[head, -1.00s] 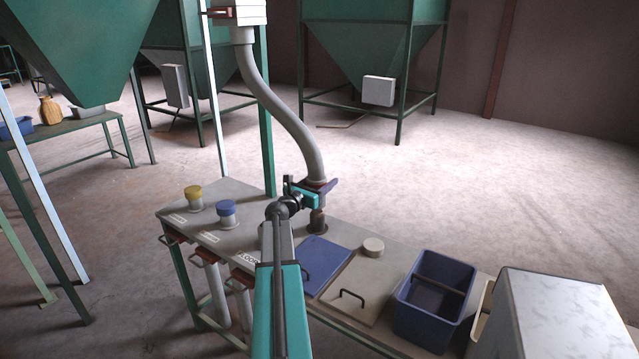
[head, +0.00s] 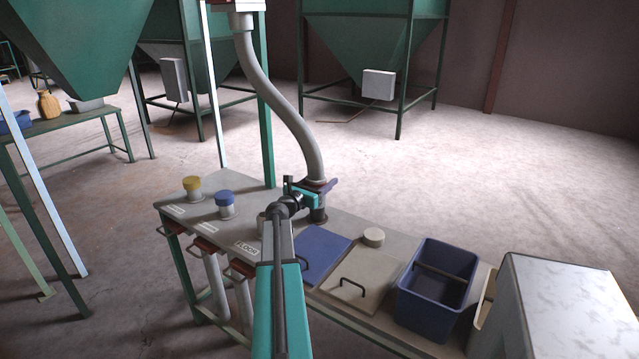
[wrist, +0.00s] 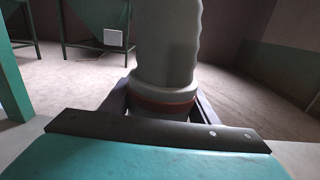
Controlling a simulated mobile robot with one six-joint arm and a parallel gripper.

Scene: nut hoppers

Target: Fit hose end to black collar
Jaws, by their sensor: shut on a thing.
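The ribbed grey hose (head: 283,118) hangs from a white box at the top and bends down to the bench. My gripper (head: 318,188) is shut on the hose end, which shows in the wrist view (wrist: 160,98) with a reddish band low between the dark fingers (wrist: 158,116). The hose end is upright. The dark collar (head: 319,215) stands on the bench directly under it, close below or touching. I cannot tell whether the hose end is seated, as my gripper hides the join. The collar is hidden in the wrist view.
Yellow-capped (head: 192,188) and blue-capped (head: 225,205) stubs stand at the bench's left. A blue lid (head: 322,252), a beige lid (head: 352,282) and a blue bin (head: 437,300) lie to the right. A green post (head: 268,140) rises close behind my gripper.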

